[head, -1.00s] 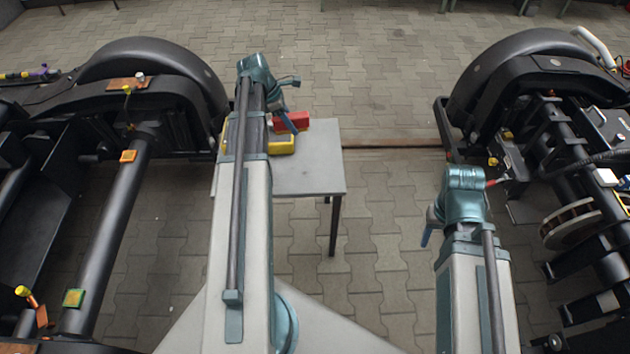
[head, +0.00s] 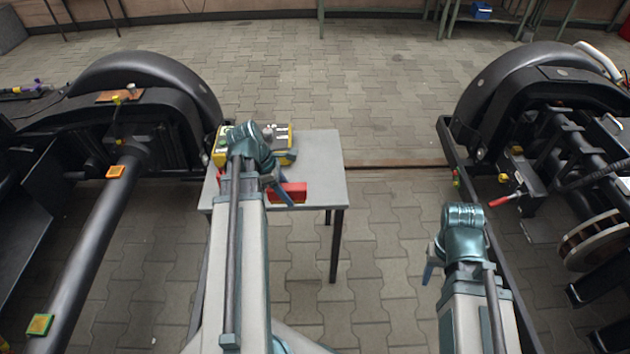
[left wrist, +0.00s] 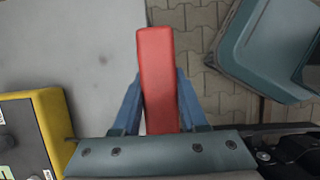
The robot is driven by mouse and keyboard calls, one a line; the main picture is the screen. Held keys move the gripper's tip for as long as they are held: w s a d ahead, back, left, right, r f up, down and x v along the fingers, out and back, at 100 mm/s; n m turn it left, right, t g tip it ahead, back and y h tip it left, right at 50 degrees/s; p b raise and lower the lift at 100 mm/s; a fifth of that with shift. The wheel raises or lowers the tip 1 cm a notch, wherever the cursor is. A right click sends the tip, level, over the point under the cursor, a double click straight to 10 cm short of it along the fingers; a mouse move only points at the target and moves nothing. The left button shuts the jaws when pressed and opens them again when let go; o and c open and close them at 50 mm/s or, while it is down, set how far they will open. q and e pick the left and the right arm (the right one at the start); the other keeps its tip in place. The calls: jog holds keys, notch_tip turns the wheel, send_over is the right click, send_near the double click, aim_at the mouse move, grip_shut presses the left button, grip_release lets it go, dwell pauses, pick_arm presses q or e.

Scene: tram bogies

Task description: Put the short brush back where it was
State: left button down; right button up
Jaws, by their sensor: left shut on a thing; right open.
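A red, block-shaped thing (head: 292,192), probably the short brush, is held in my left gripper (left wrist: 160,80). The blue fingers are shut on its two long sides, and it also shows in the left wrist view (left wrist: 158,55). No bristles show. In both views it appears over the near edge of the small grey table (head: 318,165). Its height above the table is unclear. My right gripper (head: 428,272) is open and empty, low at the right, clear of the table; only part of its fingers shows.
A yellow case (head: 222,157) with small items stands on the table behind my left gripper, partly hidden by it. The table's right part is bare. Black bogies stand at left (head: 150,90) and right (head: 520,80). A red-handled tool (head: 505,198) is at the right bogie.

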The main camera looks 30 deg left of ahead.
pick_arm(q)
jog(key=b, duration=0.1)
send_over(319, 183)
jog(key=a, duration=0.1)
jog(key=shift+s+f, duration=0.35)
jog(key=shift+f, duration=0.25)
jog(key=shift+f+b, duration=1.75)
jog(key=shift+b, duration=0.05)
jog(key=shift+f, duration=0.2)
jog(key=shift+c, duration=2.2)
grip_release()
jog(key=shift+r, duration=0.2)
